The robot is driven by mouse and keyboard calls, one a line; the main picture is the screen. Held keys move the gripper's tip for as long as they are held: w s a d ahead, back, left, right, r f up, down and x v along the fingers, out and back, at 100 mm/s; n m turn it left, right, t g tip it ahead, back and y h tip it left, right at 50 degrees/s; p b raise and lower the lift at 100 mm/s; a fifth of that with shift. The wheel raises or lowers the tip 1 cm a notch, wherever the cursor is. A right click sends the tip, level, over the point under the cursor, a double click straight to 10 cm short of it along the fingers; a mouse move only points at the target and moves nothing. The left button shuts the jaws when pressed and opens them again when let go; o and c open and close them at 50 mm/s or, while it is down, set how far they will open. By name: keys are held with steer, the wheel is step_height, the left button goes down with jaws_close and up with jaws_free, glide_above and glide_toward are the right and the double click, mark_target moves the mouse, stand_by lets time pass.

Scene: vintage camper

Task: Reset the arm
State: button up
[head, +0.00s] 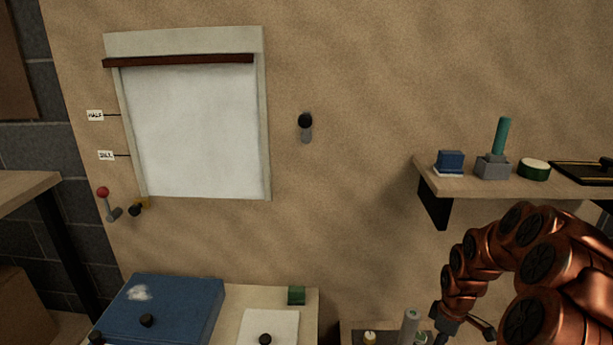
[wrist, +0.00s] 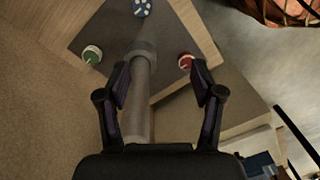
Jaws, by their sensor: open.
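My gripper (wrist: 161,76) is open in the wrist view, its two dark fingers spread and pointing at a low surface. A grey cylinder (wrist: 138,95) with a wider collar shows between the fingers, closer to the left one. No finger visibly grips it, and I cannot tell how far below the fingers it is. In the head view my copper-coloured arm reaches in from the lower right. The gripper end (head: 446,326) is at the bottom edge, mostly cut off, beside a grey cylinder (head: 410,324).
A dark mat (wrist: 105,30) holds a red-topped piece (wrist: 186,61), a green-topped piece (wrist: 92,54) and a blue spotted piece (wrist: 141,7). A blue box (head: 170,310) stands lower left, below a blind (head: 190,130).

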steer(key=s+a+r+m+p, duration=0.1)
steer(key=s+a+r+p, duration=0.3)
steer(key=r, duration=0.5)
steer(key=s+a+r+m+p, duration=0.1)
steer(key=s+a+r+p, duration=0.25)
steer(key=r, duration=0.55)
steer(key=s+a+r+m+p, duration=0.1)
steer(key=s+a+r+p, duration=0.25)
steer(key=r, duration=0.45)
steer(key=s+a+r+m+p, duration=0.3)
steer(key=s+r+p, duration=0.3)
steer(key=s+r, duration=0.3)
steer(key=s+a+r+m+g+p, duration=0.1)
steer(key=s+a+r+m+p, duration=0.2)
steer(key=s+r+p, duration=0.3)
steer(key=s+r, duration=0.4)
steer(key=shift+s+a+r+m, duration=0.15)
steer(key=shift+s+a+m, duration=0.1)
steer(key=shift+s+m, duration=0.15)
